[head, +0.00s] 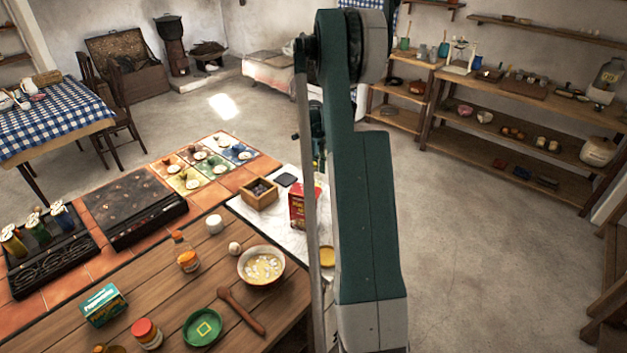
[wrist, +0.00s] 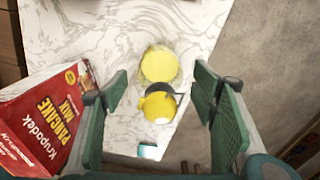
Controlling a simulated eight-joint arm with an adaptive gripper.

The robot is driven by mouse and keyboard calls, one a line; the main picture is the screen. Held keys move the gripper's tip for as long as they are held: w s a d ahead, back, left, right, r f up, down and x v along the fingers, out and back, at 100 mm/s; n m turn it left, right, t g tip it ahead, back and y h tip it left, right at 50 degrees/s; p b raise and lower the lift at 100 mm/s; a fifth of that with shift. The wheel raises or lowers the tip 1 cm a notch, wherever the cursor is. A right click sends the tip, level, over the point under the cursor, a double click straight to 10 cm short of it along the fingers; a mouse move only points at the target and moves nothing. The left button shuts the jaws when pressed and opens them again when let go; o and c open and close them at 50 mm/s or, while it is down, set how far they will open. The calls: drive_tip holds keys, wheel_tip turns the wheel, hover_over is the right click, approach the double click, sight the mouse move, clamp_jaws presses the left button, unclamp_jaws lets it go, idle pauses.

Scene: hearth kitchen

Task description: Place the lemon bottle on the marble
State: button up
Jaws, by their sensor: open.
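In the wrist view, a rounded yellow object with a pale tip, which looks like the lemon bottle (wrist: 157,107), shows over the white marble (wrist: 80,35). A dark crescent lies along its upper right side. A flat yellow disc (wrist: 160,65) lies on the marble just above it in the picture. My gripper (wrist: 161,92) is open, with one green finger on each side of the bottle and visible gaps to both. I cannot tell whether the bottle touches the marble. In the head view my arm hides the gripper and bottle; the yellow disc (head: 327,257) shows beside the arm.
A red pancake mix box (wrist: 42,118) stands close to my left finger. A small teal and white item (wrist: 148,151) is near the marble's lower edge. A wooden box (head: 259,194) and a bowl (head: 262,266) are left of my arm. Open floor lies right.

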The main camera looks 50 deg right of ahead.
sight(313, 163)
wheel_tip(313, 163, up, 8)
drive_tip(key=shift+r, duration=0.2)
idle(0.5)
idle(0.4)
drive_tip(key=shift+w+a+r, duration=0.1)
drive_tip(key=shift+a+r, duration=0.25)
drive_tip(key=shift+a, duration=0.05)
drive_tip(key=s+a+r+n+t, duration=0.1)
drive_tip(key=a+r+n, duration=0.5)
drive_tip(key=a, duration=0.5)
drive_tip(key=s+a+r+n+t+h, duration=0.15)
drive_tip(key=a+r+n, duration=0.25)
drive_tip(key=a+r, duration=0.55)
drive_tip(key=s+a+r+n+t, duration=0.15)
drive_tip(key=a+r+n, duration=0.3)
drive_tip(key=a, duration=0.95)
drive_tip(key=s+a+f+n+t+y, duration=0.1)
drive_tip(key=s+a+f+n+t, duration=0.1)
drive_tip(key=s+a+n, duration=1.6)
drive_tip(key=s+a+t, duration=0.1)
drive_tip(key=s+a, duration=0.3)
drive_tip(key=a, duration=0.3)
drive_tip(key=shift+s+a, duration=0.2)
drive_tip(key=shift+a, duration=0.15)
